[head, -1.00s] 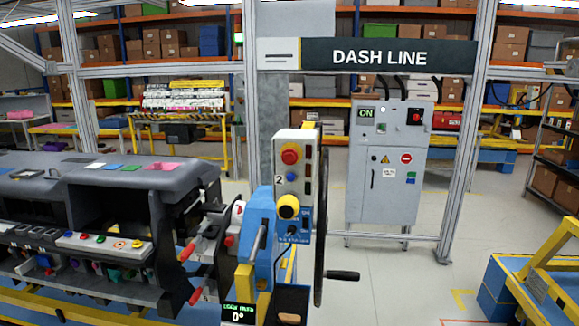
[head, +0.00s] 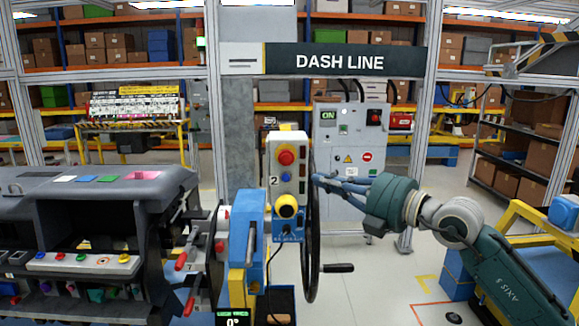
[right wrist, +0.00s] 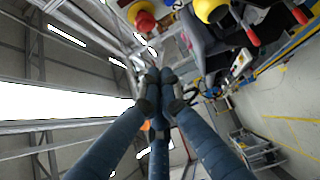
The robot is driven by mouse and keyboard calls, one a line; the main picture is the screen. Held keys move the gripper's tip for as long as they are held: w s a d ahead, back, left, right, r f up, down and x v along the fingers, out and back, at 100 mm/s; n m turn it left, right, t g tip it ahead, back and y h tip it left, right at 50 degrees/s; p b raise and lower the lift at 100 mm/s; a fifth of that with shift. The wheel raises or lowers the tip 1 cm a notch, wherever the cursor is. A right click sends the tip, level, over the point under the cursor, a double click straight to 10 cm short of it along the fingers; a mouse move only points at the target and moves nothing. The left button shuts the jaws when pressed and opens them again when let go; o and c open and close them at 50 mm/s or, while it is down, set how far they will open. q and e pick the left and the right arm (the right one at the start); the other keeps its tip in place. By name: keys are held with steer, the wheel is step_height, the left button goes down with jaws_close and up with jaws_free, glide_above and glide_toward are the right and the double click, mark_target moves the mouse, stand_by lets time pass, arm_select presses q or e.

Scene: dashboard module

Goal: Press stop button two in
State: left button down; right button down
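The grey control box marked 2 (head: 275,182) stands upright at the middle of the head view. My left gripper is not in view.
A black handwheel (head: 311,255) with a side handle stands right beside the box, close to my fingers. A blue fixture (head: 247,240) and the dashboard (head: 90,200) lie to the left. A grey cabinet (head: 345,150) stands behind.

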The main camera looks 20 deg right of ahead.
steer(key=p, duration=0.6)
glide_toward(286, 158)
steer(key=w+a, duration=0.3)
steer(key=a, duration=0.2)
steer(key=shift+w+d+f, duration=0.15)
steer(key=shift+w, duration=0.35)
steer(key=shift+w+d+f, duration=0.15)
steer(key=shift+w, duration=0.35)
steer(key=shift+w+d+r, duration=0.15)
steer(key=shift+w+d, duration=0.15)
steer(key=shift+w, duration=0.4)
steer(key=shift+s+r, duration=0.1)
steer(key=shift+r, duration=0.05)
steer(key=shift+d, duration=0.1)
